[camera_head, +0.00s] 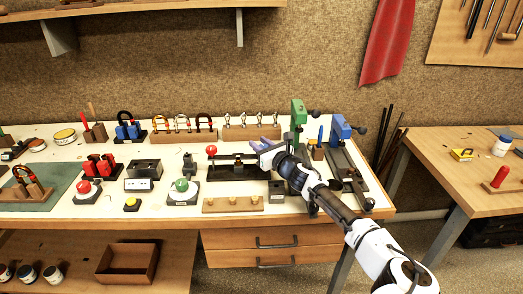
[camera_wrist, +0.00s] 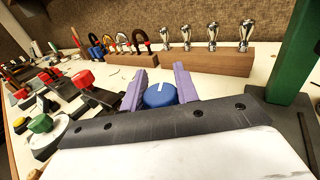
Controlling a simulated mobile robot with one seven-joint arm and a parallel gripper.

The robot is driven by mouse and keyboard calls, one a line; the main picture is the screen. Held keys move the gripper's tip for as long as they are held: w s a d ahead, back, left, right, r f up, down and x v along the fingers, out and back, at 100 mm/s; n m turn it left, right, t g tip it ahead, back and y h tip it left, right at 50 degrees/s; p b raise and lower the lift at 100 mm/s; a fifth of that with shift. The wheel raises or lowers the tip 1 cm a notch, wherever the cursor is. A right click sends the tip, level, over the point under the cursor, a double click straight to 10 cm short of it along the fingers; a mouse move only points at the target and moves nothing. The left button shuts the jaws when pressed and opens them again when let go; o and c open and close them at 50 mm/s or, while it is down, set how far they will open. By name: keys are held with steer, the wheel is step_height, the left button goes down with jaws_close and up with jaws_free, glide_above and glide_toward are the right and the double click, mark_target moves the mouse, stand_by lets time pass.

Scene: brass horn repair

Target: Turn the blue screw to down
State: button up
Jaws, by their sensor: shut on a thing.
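The blue screw (camera_wrist: 160,95) shows in the wrist view as a round blue knob with a white mark. The mark points toward the top of that picture, leaning slightly right. My gripper (camera_wrist: 160,79) has one purple finger on each side of the knob and is shut on it. In the head view my gripper (camera_head: 260,146) is over the back middle of the bench, beside a dark fixture (camera_head: 228,172). The knob is not clearly visible there. A dark part of my gripper covers the area in front of the knob in the wrist view.
A wooden block with metal pieces (camera_wrist: 208,62) stands just behind my fingers. A green clamp (camera_head: 299,113) stands close on the right, with a blue one (camera_head: 340,130) beyond it. A red ball knob (camera_head: 211,150) rises to the left.

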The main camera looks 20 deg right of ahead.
steer(key=n+y+b, duration=0.1)
steer(key=y+b, duration=0.1)
steer(key=f+n+g+y+b, duration=0.1)
steer(key=b, duration=0.1)
steer(key=shift+n+g+y+b, duration=0.3)
steer(key=shift+y, duration=0.1)
steer(key=y+b, duration=0.1)
steer(key=n+g+b, duration=0.1)
steer(key=b, duration=0.1)
steer(key=shift+s+a+r+y, duration=0.1)
steer(key=shift+a+y, duration=0.1)
steer(key=shift+y, duration=0.2)
steer(key=n+g+y+b, duration=0.2)
steer(key=b, duration=0.1)
steer(key=shift+s+a+r+b, duration=0.1)
steer(key=shift+a+r+b, duration=0.05)
steer(key=shift+r+b, duration=0.15)
steer(key=shift+r+n+g+y+b, duration=0.1)
steer(key=shift+n+g+y+b, duration=0.3)
steer(key=shift+g+y, duration=0.1)
steer(key=shift+r, duration=0.15)
steer(key=o, duration=1)
steer(key=shift+a, duration=0.1)
steer(key=shift+c, duration=0.2)
steer(key=shift+s, duration=0.1)
